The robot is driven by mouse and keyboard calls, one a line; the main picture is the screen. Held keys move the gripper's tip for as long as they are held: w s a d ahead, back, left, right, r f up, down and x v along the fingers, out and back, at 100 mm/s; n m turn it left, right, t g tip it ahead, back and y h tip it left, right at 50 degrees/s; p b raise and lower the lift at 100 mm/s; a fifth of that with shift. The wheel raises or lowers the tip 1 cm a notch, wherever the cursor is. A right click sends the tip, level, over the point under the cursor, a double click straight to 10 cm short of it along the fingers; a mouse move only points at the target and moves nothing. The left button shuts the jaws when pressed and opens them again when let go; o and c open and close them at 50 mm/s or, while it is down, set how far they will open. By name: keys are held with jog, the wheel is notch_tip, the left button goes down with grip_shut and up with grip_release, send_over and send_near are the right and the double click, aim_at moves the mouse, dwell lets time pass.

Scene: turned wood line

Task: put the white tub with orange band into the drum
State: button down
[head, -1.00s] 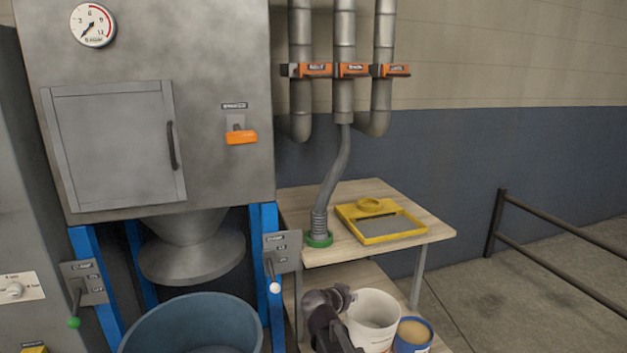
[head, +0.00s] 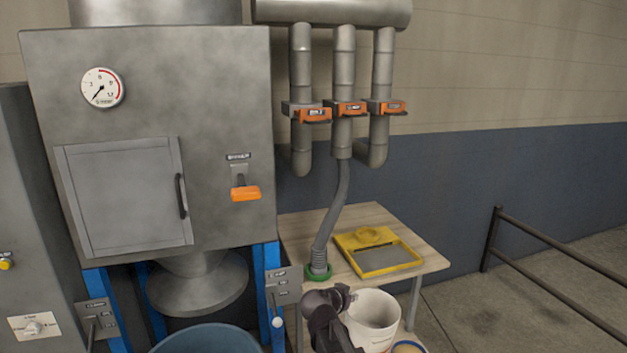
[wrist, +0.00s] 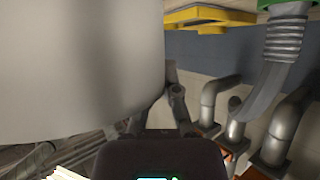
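The white tub (head: 373,325) is upright and open-topped at the bottom of the head view, right of centre. Its lower part is cut off, and I cannot make out the orange band clearly. It fills the left of the wrist view (wrist: 80,70). My gripper (head: 345,297) is at the tub's left rim and appears shut on it; in the wrist view my gripper (wrist: 168,98) meets the tub's edge, with one finger partly hidden. The tub hangs raised beside the table. The blue drum (head: 205,340) is at the bottom left, under the hopper cone, mostly out of frame.
A wooden table (head: 425,262) holds a yellow tray (head: 378,252) and a hose end with a green ring (head: 318,272). A blue can (head: 408,347) is below the tub. Blue posts (head: 265,260) and a lever panel (head: 283,287) stand between tub and drum. A railing (head: 550,250) is at right.

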notch_tip(320, 180, up, 10)
jog(key=p, duration=0.9)
jog(key=shift+r, duration=0.25)
notch_tip(320, 180, up, 17)
jog(key=p, duration=1.7)
jog(key=shift+d, duration=0.1)
